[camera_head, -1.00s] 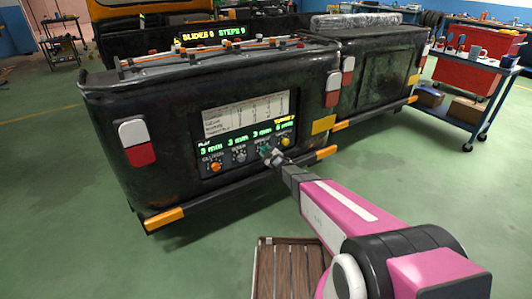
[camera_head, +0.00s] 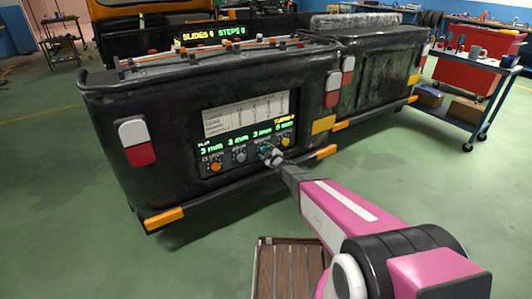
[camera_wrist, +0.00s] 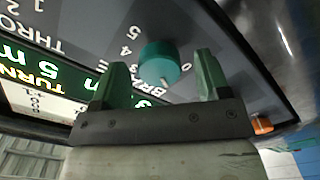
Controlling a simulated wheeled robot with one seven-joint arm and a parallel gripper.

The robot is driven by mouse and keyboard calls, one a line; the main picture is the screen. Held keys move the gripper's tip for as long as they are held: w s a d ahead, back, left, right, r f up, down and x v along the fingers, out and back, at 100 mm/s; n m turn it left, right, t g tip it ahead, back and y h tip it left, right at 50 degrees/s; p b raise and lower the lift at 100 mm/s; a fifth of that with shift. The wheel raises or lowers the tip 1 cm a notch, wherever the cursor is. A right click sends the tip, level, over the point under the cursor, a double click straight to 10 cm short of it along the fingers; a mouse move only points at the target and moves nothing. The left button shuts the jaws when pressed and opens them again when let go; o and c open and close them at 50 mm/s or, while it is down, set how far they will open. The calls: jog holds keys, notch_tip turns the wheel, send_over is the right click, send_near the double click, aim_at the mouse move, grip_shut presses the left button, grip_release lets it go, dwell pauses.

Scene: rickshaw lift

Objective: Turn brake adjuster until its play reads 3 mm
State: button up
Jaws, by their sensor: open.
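The brake adjuster is a round teal knob on the rickshaw's rear panel, seen in the wrist view (camera_wrist: 158,62) with its dial numbers and part of the word BRAKE beside it. My gripper (camera_wrist: 160,68) is open, with one green finger on each side of the knob in the picture and gaps showing; I cannot tell how deep the fingers reach. In the head view my gripper (camera_head: 272,156) is at the panel, partly covering the teal knob (camera_head: 264,147). The green readout (camera_head: 262,134) above that knob appears to read 3 mm.
An orange knob (camera_head: 215,166) and a grey knob (camera_head: 240,155) sit left of the teal one, a yellow knob (camera_head: 285,141) close on its right. A printed card (camera_head: 246,112) is above. An orange bumper bar (camera_head: 326,152) juts out below right.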

jog(key=v, duration=1)
jog(key=shift+s+d, duration=0.25)
jog(key=shift+s, duration=0.1)
jog(key=shift+d, duration=0.1)
jog(key=s+d+r+m+g+h, duration=0.1)
jog(key=s+d+m+g+h, duration=0.15)
jog(key=d+m+h, duration=0.35)
jog(key=s+d+r+m+g+h, duration=0.25)
jog(key=d+m+h, duration=0.25)
jog(key=d, duration=0.3)
jog(key=s+d+r+m+g, duration=0.1)
jog(key=s+g, duration=0.4)
jog(key=s, duration=0.5)
jog(key=s+d+r+m+g+y, duration=0.1)
jog(key=s+m+g, duration=0.3)
jog(key=s, duration=0.6)
jog(key=shift+d+r+m+g, duration=0.3)
jog(key=shift+d+r+g, duration=0.2)
jog(key=shift+d, duration=0.1)
